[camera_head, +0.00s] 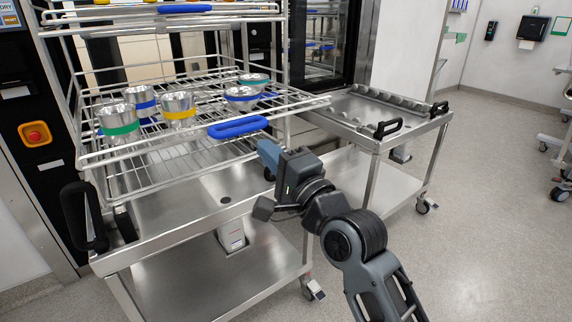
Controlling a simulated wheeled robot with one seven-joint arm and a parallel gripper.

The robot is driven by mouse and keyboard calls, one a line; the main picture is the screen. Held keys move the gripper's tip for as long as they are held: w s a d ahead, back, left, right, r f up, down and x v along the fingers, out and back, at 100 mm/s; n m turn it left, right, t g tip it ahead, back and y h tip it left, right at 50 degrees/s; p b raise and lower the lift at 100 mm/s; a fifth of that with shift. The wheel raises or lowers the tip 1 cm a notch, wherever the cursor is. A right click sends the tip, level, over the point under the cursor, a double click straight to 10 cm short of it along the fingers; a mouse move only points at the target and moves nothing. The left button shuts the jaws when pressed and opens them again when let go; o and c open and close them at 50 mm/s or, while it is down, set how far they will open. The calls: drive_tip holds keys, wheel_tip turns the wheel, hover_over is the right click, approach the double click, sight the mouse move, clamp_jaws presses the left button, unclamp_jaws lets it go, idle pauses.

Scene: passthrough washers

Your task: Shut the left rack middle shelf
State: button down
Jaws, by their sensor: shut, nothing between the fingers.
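The left rack (62,95) is a wire frame standing on a steel trolley. Its middle shelf (160,150) is a wire shelf that sticks out of the frame toward me. The shelf has a blue handle (238,127) on its front edge. Several metal cups with green, blue and yellow bands stand on it. My gripper (266,150) is shut and empty, just right of the blue handle and slightly lower in the picture. I cannot tell whether it touches the shelf.
An upper shelf with a blue handle (184,8) is above. The steel trolley (200,200) has a black handle (84,216) at left. A second steel cart (350,108) stands to the right. Open floor (490,200) lies at right.

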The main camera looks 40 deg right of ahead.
sight(248, 131)
drive_tip(key=w, duration=0.2)
drive_tip(key=w+r, duration=0.1)
drive_tip(key=w, duration=0.1)
drive_tip(key=shift+w, duration=0.35)
drive_tip(key=shift+w, duration=0.1)
